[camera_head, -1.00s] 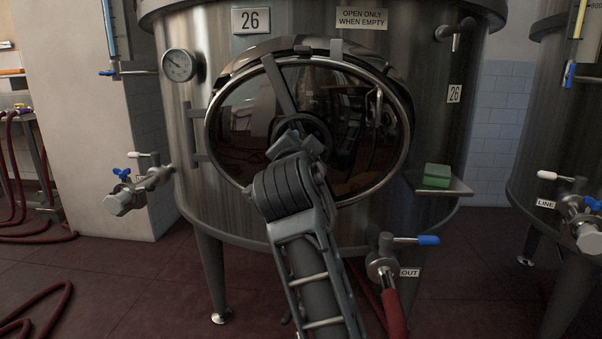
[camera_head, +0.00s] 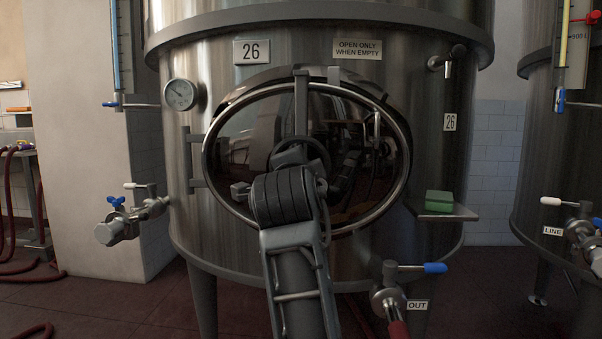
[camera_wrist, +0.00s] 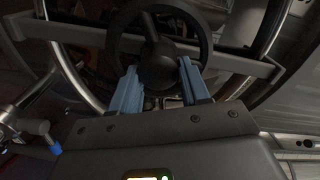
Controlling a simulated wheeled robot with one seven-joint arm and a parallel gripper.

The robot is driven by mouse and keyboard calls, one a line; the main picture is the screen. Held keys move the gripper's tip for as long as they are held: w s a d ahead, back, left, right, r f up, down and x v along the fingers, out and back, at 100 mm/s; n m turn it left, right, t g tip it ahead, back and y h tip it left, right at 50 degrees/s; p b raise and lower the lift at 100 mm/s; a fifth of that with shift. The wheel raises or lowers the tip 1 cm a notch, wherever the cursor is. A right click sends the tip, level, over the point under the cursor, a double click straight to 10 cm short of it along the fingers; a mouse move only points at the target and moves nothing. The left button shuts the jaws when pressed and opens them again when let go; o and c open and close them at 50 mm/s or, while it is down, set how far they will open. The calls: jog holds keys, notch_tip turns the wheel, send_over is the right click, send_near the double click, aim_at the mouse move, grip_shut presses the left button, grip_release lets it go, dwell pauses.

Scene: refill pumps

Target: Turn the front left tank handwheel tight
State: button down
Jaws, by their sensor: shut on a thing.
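The dark handwheel (camera_head: 318,146) sits at the centre of the oval door (camera_head: 236,135) on tank 26. A grey bar (camera_head: 301,98) stands upright across the door behind the wheel. In the wrist view the handwheel (camera_wrist: 160,58) shows its round hub and part of its rim, with the bar (camera_wrist: 236,62) running across behind it. My gripper (camera_wrist: 158,70) has its two blue fingers on either side of the wheel's lower part and is shut on it. In the head view my gripper (camera_head: 291,158) is at the wheel, and my wrist hides the wheel's lower part.
A valve with a blue lever (camera_head: 434,268) and a red hose is low right of my arm. A shelf with a green block (camera_head: 439,202) juts out at right. Another valve (camera_head: 122,228) sticks out at left, below a round gauge (camera_head: 180,94).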

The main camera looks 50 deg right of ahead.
jog(key=c, duration=0.6)
grip_release()
jog(key=v, duration=0.7)
jog(key=shift+s+a+p, duration=0.25)
jog(key=shift+a+p, duration=0.05)
jog(key=shift+p, duration=0.1)
